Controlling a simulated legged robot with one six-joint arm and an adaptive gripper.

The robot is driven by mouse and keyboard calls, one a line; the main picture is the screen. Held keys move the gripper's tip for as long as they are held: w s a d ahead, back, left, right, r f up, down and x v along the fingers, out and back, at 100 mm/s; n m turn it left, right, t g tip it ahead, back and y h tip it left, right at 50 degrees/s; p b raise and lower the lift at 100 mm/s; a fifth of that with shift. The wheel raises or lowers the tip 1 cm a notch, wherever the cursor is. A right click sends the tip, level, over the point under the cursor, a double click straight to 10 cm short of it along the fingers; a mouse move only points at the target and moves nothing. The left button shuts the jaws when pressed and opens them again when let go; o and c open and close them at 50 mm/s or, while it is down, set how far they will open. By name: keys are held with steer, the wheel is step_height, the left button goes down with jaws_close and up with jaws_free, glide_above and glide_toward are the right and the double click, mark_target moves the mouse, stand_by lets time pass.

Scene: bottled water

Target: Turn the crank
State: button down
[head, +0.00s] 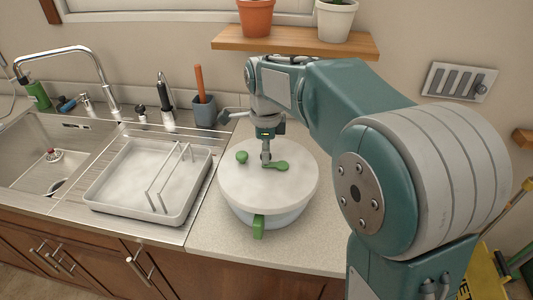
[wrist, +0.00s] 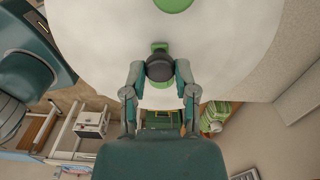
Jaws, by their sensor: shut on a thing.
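A round salad-spinner-like bowl with a white lid (head: 240,185) stands on the counter. A green crank arm (head: 278,166) lies on the lid, and its green end also shows in the wrist view (wrist: 160,46). A dark round knob (wrist: 160,68) sits at the crank's end. My gripper (head: 266,156) comes down from above at the lid's middle. In the wrist view its two fingers (wrist: 160,75) are closed on either side of the knob. The fingers partly hide the knob and crank in the head view.
A green knob (head: 242,157) sits on the lid's left, and a green handle (head: 258,228) at the bowl's front. A white dish rack (head: 110,195) and sink (head: 35,165) are left. Some counter (head: 215,232) is bare.

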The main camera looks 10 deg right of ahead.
steer(key=shift+w+f+m, duration=0.1)
steer(key=shift+w+m, duration=0.2)
steer(key=shift+m, duration=0.5)
steer(key=shift+c, duration=2)
jaws_free()
steer(key=shift+w, duration=0.1)
step_height(320, 180, up, 12)
steer(key=shift+a, duration=0.1)
